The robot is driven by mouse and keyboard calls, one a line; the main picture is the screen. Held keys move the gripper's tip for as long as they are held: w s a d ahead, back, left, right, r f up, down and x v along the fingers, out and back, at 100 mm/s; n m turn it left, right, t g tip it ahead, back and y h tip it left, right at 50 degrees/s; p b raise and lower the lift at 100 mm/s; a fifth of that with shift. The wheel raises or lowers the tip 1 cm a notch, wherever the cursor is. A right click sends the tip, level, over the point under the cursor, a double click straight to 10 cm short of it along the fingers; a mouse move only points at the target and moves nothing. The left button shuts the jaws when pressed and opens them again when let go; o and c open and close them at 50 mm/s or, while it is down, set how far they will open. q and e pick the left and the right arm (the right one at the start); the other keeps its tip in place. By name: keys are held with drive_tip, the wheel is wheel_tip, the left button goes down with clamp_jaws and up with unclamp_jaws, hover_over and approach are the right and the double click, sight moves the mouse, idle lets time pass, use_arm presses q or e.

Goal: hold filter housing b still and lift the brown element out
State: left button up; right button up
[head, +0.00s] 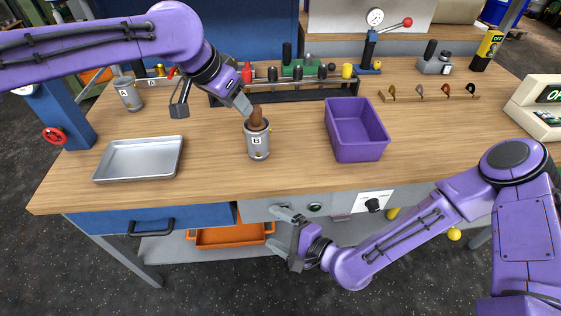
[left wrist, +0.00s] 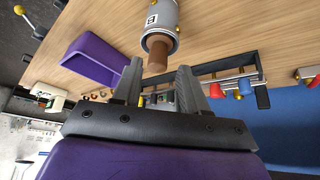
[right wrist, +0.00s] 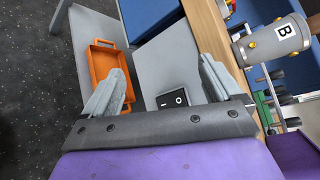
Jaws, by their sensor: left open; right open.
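Filter housing B (head: 258,146), a grey metal cup labelled B, stands upright on the bench. The brown element (head: 256,118) sticks out of its top. In the left wrist view, the brown element (left wrist: 157,55) points from housing B (left wrist: 160,18) toward the space between my left fingertips. My left gripper (head: 212,108) is open and empty, just left of the element in the head view. My right gripper (head: 274,228) is open and empty, low in front of the bench edge. Housing B (right wrist: 275,40) shows at the upper right of the right wrist view, apart from those fingers.
A purple bin (head: 357,150) stands right of housing B, and a silver tray (head: 140,172) lies to the left. Housing A (head: 128,94) stands at the back left. A black tool rack (head: 290,97) is behind. An orange tray (head: 230,236) sits below the bench.

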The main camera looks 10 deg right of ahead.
drive_tip(key=w+r, duration=0.1)
drive_tip(key=r, duration=0.1)
drive_tip(key=w+r+t+y, duration=0.1)
drive_tip(key=w+r, duration=0.1)
drive_tip(key=r, duration=0.1)
drive_tip(key=w+r+m+t+y, duration=0.1)
drive_tip(key=r, duration=0.2)
drive_tip(key=shift+w+r, duration=0.15)
drive_tip(key=shift+r, duration=0.1)
drive_tip(key=shift+w+d+r+m+t+y, duration=0.1)
drive_tip(key=shift+w+r+m+t+y, duration=0.3)
drive_tip(key=shift+w+r+m, duration=0.6)
drive_tip(key=m+t+h, duration=0.2)
drive_tip(key=m+h, duration=0.2)
drive_tip(key=m, duration=0.7)
approach(264, 146)
drive_tip(key=shift+w+a+f, duration=0.15)
drive_tip(key=shift+w+a, duration=0.3)
drive_tip(key=shift+a, duration=0.1)
drive_tip(key=shift+w+a+f, duration=0.15)
drive_tip(key=shift+w+a, duration=0.3)
drive_tip(key=shift+a, duration=0.15)
drive_tip(key=shift+w+d+m, duration=0.2)
drive_tip(key=shift+w+m, duration=0.05)
drive_tip(key=shift+m, duration=0.35)
drive_tip(key=shift+w+m+h, duration=0.25)
drive_tip(key=shift+m+h, duration=0.05)
drive_tip(key=x, duration=1)
drive_tip(key=shift+r, duration=0.2)
drive_tip(key=c, duration=1.4)
